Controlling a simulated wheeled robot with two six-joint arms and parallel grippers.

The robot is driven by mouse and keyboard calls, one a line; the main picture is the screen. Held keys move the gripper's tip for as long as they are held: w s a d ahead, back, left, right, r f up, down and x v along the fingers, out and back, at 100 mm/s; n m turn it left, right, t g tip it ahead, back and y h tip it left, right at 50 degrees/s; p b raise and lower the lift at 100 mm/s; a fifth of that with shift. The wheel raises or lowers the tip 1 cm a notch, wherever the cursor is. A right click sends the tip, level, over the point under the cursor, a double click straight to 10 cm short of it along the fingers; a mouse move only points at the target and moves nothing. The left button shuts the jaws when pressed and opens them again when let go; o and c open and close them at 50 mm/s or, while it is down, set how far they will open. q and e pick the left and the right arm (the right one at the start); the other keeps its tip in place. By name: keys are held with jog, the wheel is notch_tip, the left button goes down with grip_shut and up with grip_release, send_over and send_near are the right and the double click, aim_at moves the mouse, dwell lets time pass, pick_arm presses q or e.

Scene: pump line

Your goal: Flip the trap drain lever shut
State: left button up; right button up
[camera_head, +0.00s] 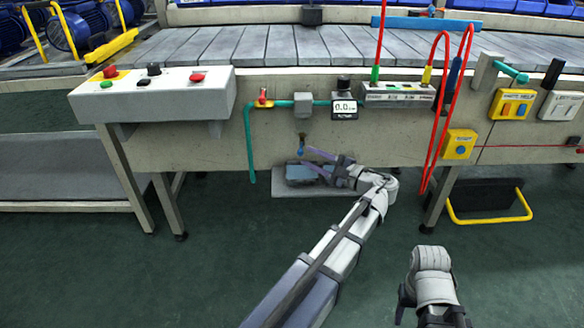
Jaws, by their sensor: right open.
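The trap (303,105) is a small grey box on the teal pipe along the front of the bench. Below it hangs a small blue piece (301,150), which looks like the drain lever; its exact angle is too small to tell. My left gripper (309,157) reaches in from the right, just under the trap. Its two purplish fingers are apart, with the upper fingertip close to the blue piece; I cannot tell whether they touch. My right gripper (429,312) is low at the bottom edge, away from the bench and partly cut off; it is open.
A grey-blue tray (290,189) lies below the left gripper. A red-handled valve (263,98) and a gauge (344,107) flank the trap. Red hoses (432,150) hang to the right. A yellow-handled black bin (485,197) stands under the bench. The green floor in front is clear.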

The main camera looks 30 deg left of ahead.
aim_at(299, 152)
pick_arm(q)
jog(key=shift+w+a+f+b, duration=0.2)
jog(key=shift+f+b, duration=0.05)
jog(key=shift+b, duration=0.05)
jog(key=shift+w+a, duration=0.25)
jog(key=shift+a, duration=1)
jog(key=shift+w+a, duration=0.2)
jog(key=shift+a, duration=1.1)
jog(key=shift+w+a, duration=0.25)
jog(key=shift+a, duration=1)
grip_shut()
